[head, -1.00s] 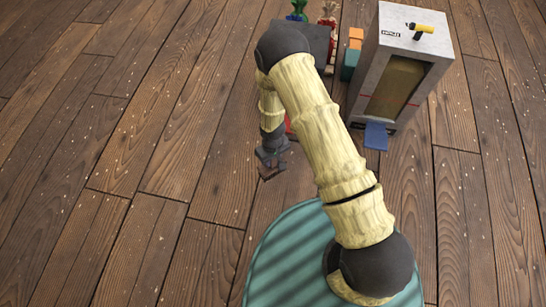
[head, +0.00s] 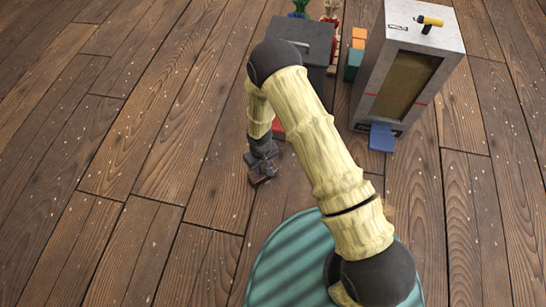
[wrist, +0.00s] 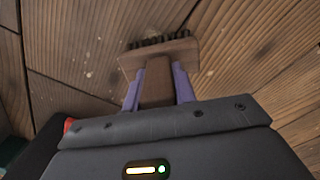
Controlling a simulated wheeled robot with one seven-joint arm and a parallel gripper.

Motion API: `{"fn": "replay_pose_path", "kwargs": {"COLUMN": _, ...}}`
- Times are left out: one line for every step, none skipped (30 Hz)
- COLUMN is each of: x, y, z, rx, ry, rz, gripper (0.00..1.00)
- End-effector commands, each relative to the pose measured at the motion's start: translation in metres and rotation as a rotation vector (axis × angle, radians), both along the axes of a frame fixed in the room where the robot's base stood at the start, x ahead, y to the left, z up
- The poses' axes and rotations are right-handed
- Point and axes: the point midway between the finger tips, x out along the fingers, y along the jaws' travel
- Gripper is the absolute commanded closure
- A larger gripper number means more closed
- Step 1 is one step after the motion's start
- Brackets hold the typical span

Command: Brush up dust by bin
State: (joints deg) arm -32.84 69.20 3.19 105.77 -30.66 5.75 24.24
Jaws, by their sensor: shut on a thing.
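My gripper (head: 259,174) is low over the plank floor, left of the bin. Its fingers are shut on the wooden handle of a brush (wrist: 158,50) with dark bristles, which point away from the gripper in the wrist view. The brush also shows small in the head view (head: 262,181). The bin (head: 437,40) is a tall grey box with a brown front window crossed by a red line. Pale specks that look like dust (wrist: 88,74) lie on the floor near the brush. I cannot tell whether the bristles touch the floor.
A blue piece (head: 381,137) juts from the bin's foot. A yellow and black tool (head: 431,22) lies on its top. Left of it are orange and teal blocks (head: 355,57) and a dark box (head: 305,35). The floor at left is clear.

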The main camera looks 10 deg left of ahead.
Motion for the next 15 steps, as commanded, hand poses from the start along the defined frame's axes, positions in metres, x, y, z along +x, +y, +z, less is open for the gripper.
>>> {"fn": "replay_pose_path", "kwargs": {"x": -0.002, "y": 0.002, "z": -0.007, "rx": -0.001, "ry": 0.002, "rz": 0.006, "gripper": 0.98}}
{"fn": "replay_pose_path", "kwargs": {"x": -0.002, "y": -0.001, "z": -0.003, "rx": -0.002, "ry": 0.001, "rz": 0.004, "gripper": 0.98}}
{"fn": "replay_pose_path", "kwargs": {"x": -0.001, "y": -0.006, "z": 0.001, "rx": -0.003, "ry": 0.002, "rz": 0.001, "gripper": 1.0}}
{"fn": "replay_pose_path", "kwargs": {"x": -0.002, "y": -0.01, "z": 0.0, "rx": -0.003, "ry": 0.002, "rz": 0.0, "gripper": 1.0}}
{"fn": "replay_pose_path", "kwargs": {"x": -0.001, "y": -0.013, "z": 0.002, "rx": -0.003, "ry": 0.002, "rz": -0.001, "gripper": 1.0}}
{"fn": "replay_pose_path", "kwargs": {"x": -0.002, "y": -0.017, "z": 0.0, "rx": -0.004, "ry": 0.003, "rz": 0.0, "gripper": 1.0}}
{"fn": "replay_pose_path", "kwargs": {"x": -0.002, "y": -0.019, "z": -0.001, "rx": -0.004, "ry": 0.003, "rz": 0.001, "gripper": 1.0}}
{"fn": "replay_pose_path", "kwargs": {"x": -0.002, "y": -0.02, "z": 0.0, "rx": -0.003, "ry": 0.002, "rz": 0.002, "gripper": 1.0}}
{"fn": "replay_pose_path", "kwargs": {"x": -0.003, "y": -0.023, "z": 0.001, "rx": -0.003, "ry": 0.002, "rz": 0.004, "gripper": 1.0}}
{"fn": "replay_pose_path", "kwargs": {"x": -0.003, "y": -0.026, "z": 0.0, "rx": -0.003, "ry": 0.002, "rz": 0.006, "gripper": 1.0}}
{"fn": "replay_pose_path", "kwargs": {"x": -0.003, "y": -0.028, "z": -0.002, "rx": -0.004, "ry": 0.003, "rz": 0.007, "gripper": 1.0}}
{"fn": "replay_pose_path", "kwargs": {"x": -0.003, "y": -0.031, "z": 0.001, "rx": -0.003, "ry": 0.002, "rz": 0.008, "gripper": 1.0}}
{"fn": "replay_pose_path", "kwargs": {"x": -0.004, "y": -0.034, "z": 0.002, "rx": -0.003, "ry": 0.002, "rz": 0.009, "gripper": 1.0}}
{"fn": "replay_pose_path", "kwargs": {"x": -0.005, "y": -0.036, "z": 0.001, "rx": -0.004, "ry": 0.003, "rz": 0.01, "gripper": 1.0}}
{"fn": "replay_pose_path", "kwargs": {"x": -0.005, "y": -0.038, "z": 0.001, "rx": -0.004, "ry": 0.003, "rz": 0.011, "gripper": 1.0}}
